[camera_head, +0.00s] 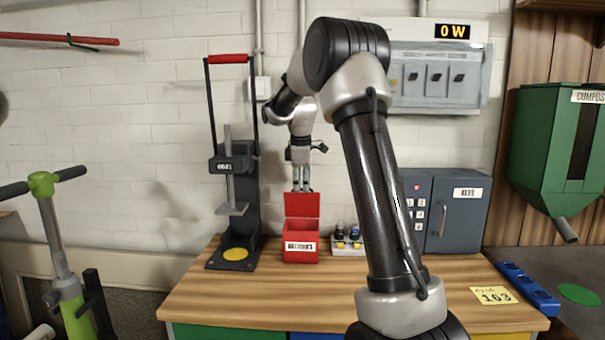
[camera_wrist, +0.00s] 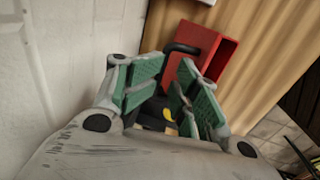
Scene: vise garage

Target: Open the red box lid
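The red box (camera_head: 300,250) stands on the workbench with a white label on its front. Its red lid (camera_head: 302,205) is raised roughly upright at the back of the box. In the wrist view the red box (camera_wrist: 226,58) shows beyond the fingertips, with a dark handle-like bar (camera_wrist: 181,47) near the red panel. My gripper (camera_head: 302,187) points down just above the lid's top edge; whether it touches is unclear. In the wrist view my gripper (camera_wrist: 168,80) has its green pads apart, with nothing seen held between them.
A black press with a red handle (camera_head: 229,59) stands left of the box. A small tray of items (camera_head: 347,244) and a blue-grey key cabinet (camera_head: 459,212) are to the right. The bench front (camera_head: 250,305) is clear.

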